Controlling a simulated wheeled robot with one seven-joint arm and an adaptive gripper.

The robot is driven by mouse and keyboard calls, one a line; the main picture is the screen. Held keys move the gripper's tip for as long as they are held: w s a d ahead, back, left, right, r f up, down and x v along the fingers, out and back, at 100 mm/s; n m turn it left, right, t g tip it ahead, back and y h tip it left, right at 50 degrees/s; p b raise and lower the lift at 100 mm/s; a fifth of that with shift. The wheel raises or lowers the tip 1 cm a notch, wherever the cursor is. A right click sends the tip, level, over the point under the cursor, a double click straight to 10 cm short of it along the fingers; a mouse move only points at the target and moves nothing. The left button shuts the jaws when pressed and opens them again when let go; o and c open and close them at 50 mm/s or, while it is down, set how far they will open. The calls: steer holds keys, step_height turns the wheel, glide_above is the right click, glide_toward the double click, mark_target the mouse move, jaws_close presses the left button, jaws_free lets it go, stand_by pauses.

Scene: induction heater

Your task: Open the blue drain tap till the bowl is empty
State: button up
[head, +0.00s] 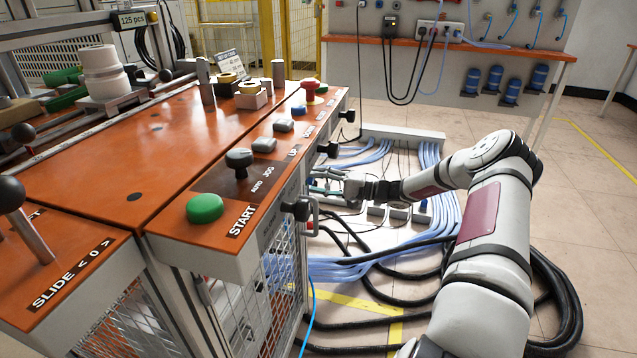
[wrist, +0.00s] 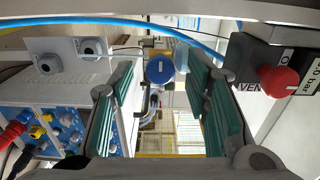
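The blue drain tap (wrist: 160,68) shows in the wrist view as a round blue knob with a pale line across it. It sits between the tips of my gripper (wrist: 163,85), whose green-padded fingers stand wide apart. I see a gap on both sides of the knob and no contact. A pale blue part (wrist: 181,61) lies just behind it; I cannot tell if this is the bowl, and no liquid level shows. In the head view my gripper (head: 325,184) is at the right side of the orange-topped bench; the tap cannot be made out there.
In the wrist view a red knob (wrist: 279,86) on a dark block is close on the right, and a blue hose (wrist: 130,22) arches above the fingers. Hoses and cables (head: 385,265) cover the floor beside the bench.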

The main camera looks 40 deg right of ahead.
steer(key=v, duration=1.2)
steer(key=shift+d, duration=0.1)
stand_by(0.4)
